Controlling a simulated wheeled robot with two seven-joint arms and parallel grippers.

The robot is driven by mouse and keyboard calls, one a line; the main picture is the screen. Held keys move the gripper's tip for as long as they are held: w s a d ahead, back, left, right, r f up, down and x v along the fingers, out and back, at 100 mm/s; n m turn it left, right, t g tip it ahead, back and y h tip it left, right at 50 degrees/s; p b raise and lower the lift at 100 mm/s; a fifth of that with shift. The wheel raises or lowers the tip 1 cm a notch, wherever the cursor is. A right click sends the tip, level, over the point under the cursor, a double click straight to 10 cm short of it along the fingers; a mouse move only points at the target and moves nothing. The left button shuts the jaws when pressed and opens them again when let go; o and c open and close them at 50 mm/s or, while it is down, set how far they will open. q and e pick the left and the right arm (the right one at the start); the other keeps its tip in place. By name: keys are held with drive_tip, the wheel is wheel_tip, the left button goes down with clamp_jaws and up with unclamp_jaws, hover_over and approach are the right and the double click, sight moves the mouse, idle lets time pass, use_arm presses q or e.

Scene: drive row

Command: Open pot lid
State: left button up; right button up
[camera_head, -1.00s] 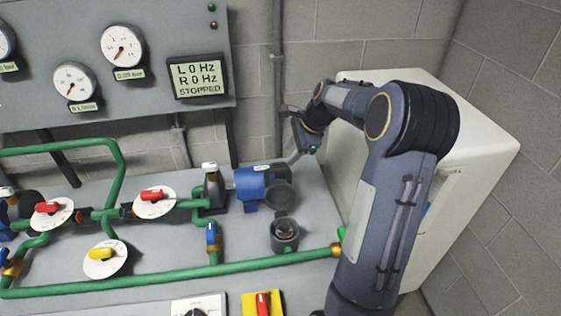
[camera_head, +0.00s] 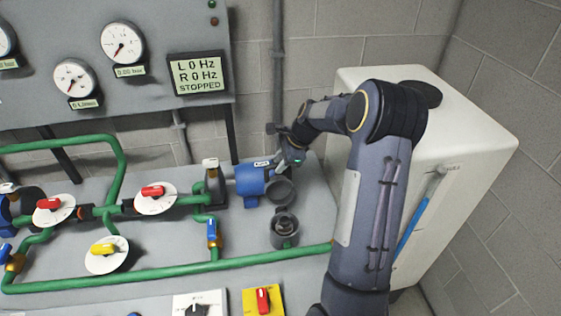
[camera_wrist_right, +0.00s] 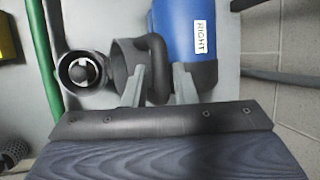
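The pot (camera_head: 284,234) is a small dark-grey cup on the panel, in front of the blue pump motor (camera_head: 250,181). Its top shows a round hollow with a knob-like piece inside, also in the right wrist view (camera_wrist_right: 82,70). A dark round, lid-like part (camera_head: 281,191) stands between pot and motor; I cannot tell for sure whether it is the lid. My right gripper (camera_head: 287,163) is just behind it. In the right wrist view its fingers (camera_wrist_right: 160,82) are apart, on either side of a dark curved edge, with no clear grip. My left gripper is not in view.
Green pipes (camera_head: 170,277) with red, yellow and blue valve handles cover the bench to the left. A white cabinet (camera_head: 465,150) stands close at the right of my arm. A display (camera_head: 198,76) reads STOPPED. A grey conduit (camera_head: 278,60) runs up the block wall.

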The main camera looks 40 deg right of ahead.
clamp_jaws()
